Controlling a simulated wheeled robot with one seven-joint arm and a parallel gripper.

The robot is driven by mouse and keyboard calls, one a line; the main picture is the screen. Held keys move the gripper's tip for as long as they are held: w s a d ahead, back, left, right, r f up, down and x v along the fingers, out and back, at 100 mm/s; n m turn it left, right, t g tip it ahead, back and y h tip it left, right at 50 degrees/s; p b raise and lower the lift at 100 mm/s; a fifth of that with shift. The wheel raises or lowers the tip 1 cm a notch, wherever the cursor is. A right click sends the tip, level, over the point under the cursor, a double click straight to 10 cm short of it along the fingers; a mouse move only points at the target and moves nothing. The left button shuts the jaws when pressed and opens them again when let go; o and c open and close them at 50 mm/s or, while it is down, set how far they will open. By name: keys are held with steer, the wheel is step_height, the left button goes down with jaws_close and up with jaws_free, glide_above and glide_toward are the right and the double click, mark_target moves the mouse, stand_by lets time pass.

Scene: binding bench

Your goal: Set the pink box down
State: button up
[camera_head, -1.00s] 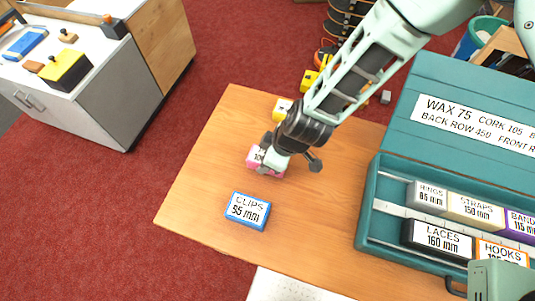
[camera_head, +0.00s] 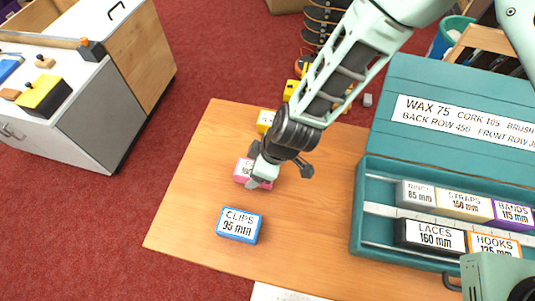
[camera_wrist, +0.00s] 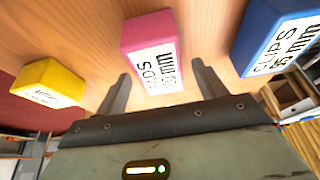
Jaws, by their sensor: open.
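The pink box (camera_head: 243,172) rests on the wooden bench top, partly hidden behind my gripper in the head view. In the wrist view the pink box (camera_wrist: 150,48) stands on the wood with its white label facing me, beyond and between the fingertips. My gripper (camera_wrist: 158,82) is open, its two fingers apart with nothing held between them. In the head view my gripper (camera_head: 262,174) is low over the bench, right at the box. I cannot tell whether a finger touches it.
A blue clips box (camera_head: 239,225) sits nearer on the bench, and a yellow box (camera_head: 265,120) sits farther back. A teal case (camera_head: 357,215) with several labelled boxes stands open on the right. Bare wood (camera_head: 190,200) lies to the left.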

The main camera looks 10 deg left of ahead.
steer(key=b+v, duration=0.2)
steer(key=v, duration=0.8)
steer(key=shift+d+r, duration=0.1)
steer(key=shift+r, duration=0.05)
steer(key=s+d+r+m+h, duration=0.2)
steer(key=s+d+r+m, duration=0.2)
steer(key=d+r, duration=0.4)
steer(key=s+d+r+m+h, duration=0.2)
steer(key=s+d+r+m, duration=0.2)
steer(key=d, duration=0.9)
step_height(320, 180, up, 4)
steer(key=shift+f+m, duration=0.1)
steer(key=shift+m, duration=1)
